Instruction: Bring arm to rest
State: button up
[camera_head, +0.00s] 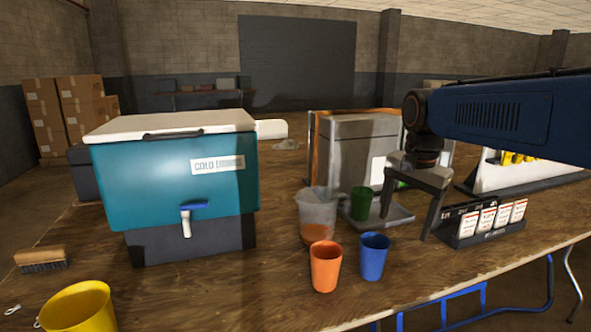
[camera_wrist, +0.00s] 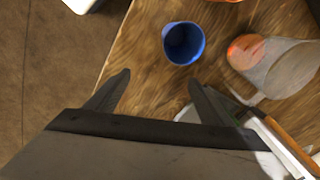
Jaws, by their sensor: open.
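My gripper (camera_head: 408,217) hangs down from my blue arm at the right in the head view, with its two fingers spread and nothing between them. In the wrist view my gripper (camera_wrist: 158,82) also shows open, its dark fingers apart over the wooden table. A blue cup (camera_wrist: 183,43) stands upright beyond the fingertips, apart from them. In the head view the blue cup (camera_head: 373,256) is in front and to the left of the fingers. A green cup (camera_head: 361,203) stands close to the left finger on a grey dispenser's tray; I cannot tell the gap.
An orange cup (camera_head: 325,266) and a clear pitcher (camera_head: 316,207) stand left of the blue cup. A teal cooler (camera_head: 175,173) fills the table's left. A card rack (camera_head: 481,223) stands right of my gripper. A yellow cup (camera_head: 78,307) and brush (camera_head: 41,259) are at front left.

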jog(key=s+d+f+n+t, duration=0.1)
jog(key=s+d+f+n, duration=0.1)
jog(key=s+f+n, duration=0.2)
jog(key=s+d+f+n+t, duration=0.1)
jog(key=s+f+n, duration=0.4)
jog(key=s+f, duration=0.5)
jog(key=s+t, duration=0.1)
jog(key=s, duration=0.6)
jog(key=shift+s+d+n, duration=0.3)
jog(key=shift+s+d, duration=0.05)
jog(key=shift+s, duration=0.05)
